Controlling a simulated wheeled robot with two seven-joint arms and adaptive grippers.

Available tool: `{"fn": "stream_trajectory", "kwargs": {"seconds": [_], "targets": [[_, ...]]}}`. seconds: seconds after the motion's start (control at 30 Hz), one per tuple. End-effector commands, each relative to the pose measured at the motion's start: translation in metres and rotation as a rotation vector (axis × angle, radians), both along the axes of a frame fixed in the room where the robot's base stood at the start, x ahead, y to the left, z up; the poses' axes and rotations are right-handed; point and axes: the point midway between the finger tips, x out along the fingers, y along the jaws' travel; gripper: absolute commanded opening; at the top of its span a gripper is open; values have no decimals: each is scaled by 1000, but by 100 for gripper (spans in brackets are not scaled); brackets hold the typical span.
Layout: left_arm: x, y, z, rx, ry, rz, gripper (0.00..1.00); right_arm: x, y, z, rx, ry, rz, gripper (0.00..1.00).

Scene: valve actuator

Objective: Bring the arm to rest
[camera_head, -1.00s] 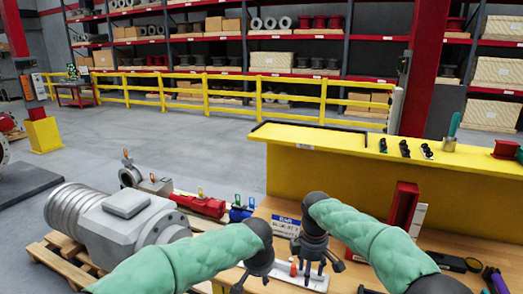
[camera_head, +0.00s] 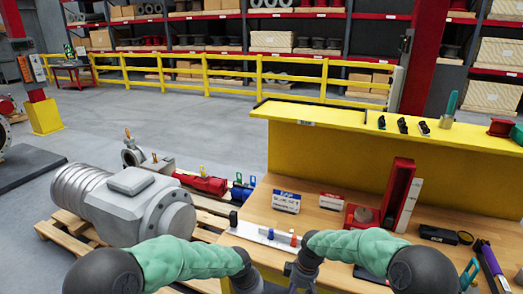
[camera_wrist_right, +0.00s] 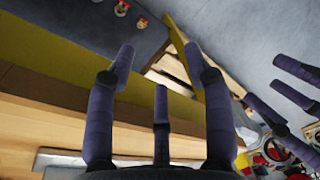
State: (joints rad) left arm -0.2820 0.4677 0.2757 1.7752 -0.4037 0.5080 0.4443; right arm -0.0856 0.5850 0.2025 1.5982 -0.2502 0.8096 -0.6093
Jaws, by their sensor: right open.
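My two arms have green sleeves and dark wrists, and both come in low at the bottom of the head view. My left gripper is mostly cut off below its wrist at the bottom edge; some dark fingers show at the right of the right wrist view (camera_wrist_right: 290,95). My right gripper (camera_wrist_right: 160,75) has its fingers spread with nothing between them. In the head view its wrist is beside the front of the wooden bench (camera_head: 335,225), near a white strip (camera_head: 252,232) with blue and orange pegs.
A grey motor-like actuator (camera_head: 130,205) lies on a pallet at left. On the bench are small boxes (camera_head: 287,202), a red upright holder (camera_head: 398,190) and black tools (camera_head: 438,234). A yellow raised shelf (camera_head: 380,150) borders the back. Open floor lies beyond, before a yellow railing.

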Motion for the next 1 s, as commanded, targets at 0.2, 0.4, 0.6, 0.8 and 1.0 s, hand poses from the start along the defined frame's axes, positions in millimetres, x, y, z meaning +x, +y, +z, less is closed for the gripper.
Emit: {"fn": "stream_trajectory", "kwargs": {"seconds": [0.2,0.4,0.6,0.8,1.0], "targets": [[-69,27,-113,-110,129,61,43,-77,13,-112,104,89,-315,52],[-148,52,-183,-178,201,172,43,-164,19,-177,160,165,-658,52],[-214,71,-217,-187,241,269,43,-236,17,-201,168,213,-936,52],[-240,79,-225,-179,253,308,43,-263,15,-204,164,224,-1050,52],[-242,79,-225,-179,252,309,43,-265,15,-204,164,224,-1058,52]]}}
